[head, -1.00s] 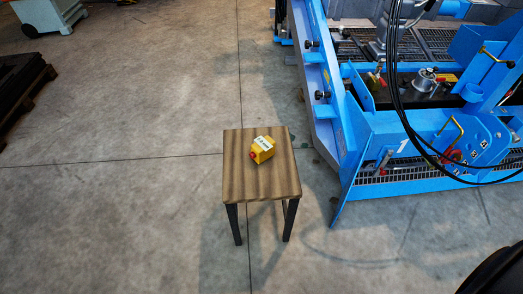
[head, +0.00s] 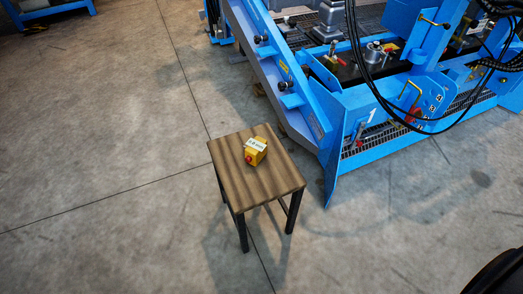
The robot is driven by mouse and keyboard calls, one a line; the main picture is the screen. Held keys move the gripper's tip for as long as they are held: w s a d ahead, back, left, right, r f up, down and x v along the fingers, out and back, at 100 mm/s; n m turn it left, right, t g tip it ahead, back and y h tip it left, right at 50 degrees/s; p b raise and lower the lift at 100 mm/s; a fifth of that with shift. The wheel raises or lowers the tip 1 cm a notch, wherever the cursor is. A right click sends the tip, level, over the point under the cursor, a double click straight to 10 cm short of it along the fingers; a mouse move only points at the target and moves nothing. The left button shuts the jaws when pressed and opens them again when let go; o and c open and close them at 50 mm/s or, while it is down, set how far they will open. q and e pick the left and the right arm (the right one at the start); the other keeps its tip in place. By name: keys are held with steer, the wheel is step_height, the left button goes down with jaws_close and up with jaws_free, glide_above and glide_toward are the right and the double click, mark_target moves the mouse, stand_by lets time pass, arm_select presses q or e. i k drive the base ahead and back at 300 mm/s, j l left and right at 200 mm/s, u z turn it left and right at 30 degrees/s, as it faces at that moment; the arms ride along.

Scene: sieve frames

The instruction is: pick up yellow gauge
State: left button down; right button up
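The yellow gauge (head: 256,152) is a small yellow box with a white label on top and a red spot on its side. It rests on the wooden top of a small stool (head: 262,187) with dark legs, towards the far half of the top. Neither of my grippers shows in the head view. Nothing touches or covers the gauge.
A large blue machine (head: 345,117) with black hoses (head: 356,70) stands behind and to the right of the stool. Its lower blue corner comes close to the stool's right side. The concrete floor (head: 110,200) is clear to the left and in front. A dark rounded shape (head: 500,275) fills the bottom right corner.

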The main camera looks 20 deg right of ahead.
mark_target(257, 149)
steer(key=i+j+z, duration=0.25)
steer(key=j+z, duration=0.25)
steer(key=i+j+z, duration=0.2)
steer(key=j+z, duration=0.3)
steer(key=j, duration=0.15)
steer(key=j+z, duration=0.45)
steer(key=j, duration=0.15)
steer(key=j+z, duration=0.5)
steer(key=j, duration=0.15)
steer(key=i+j+z, duration=0.15)
steer(key=j+z, duration=0.15)
steer(key=j, duration=0.15)
steer(key=i+j+z, duration=0.1)
steer(key=j+z, duration=0.55)
steer(key=j, duration=0.3)
steer(key=i+j, duration=0.35)
steer(key=j+z, duration=0.05)
steer(key=j, duration=0.05)
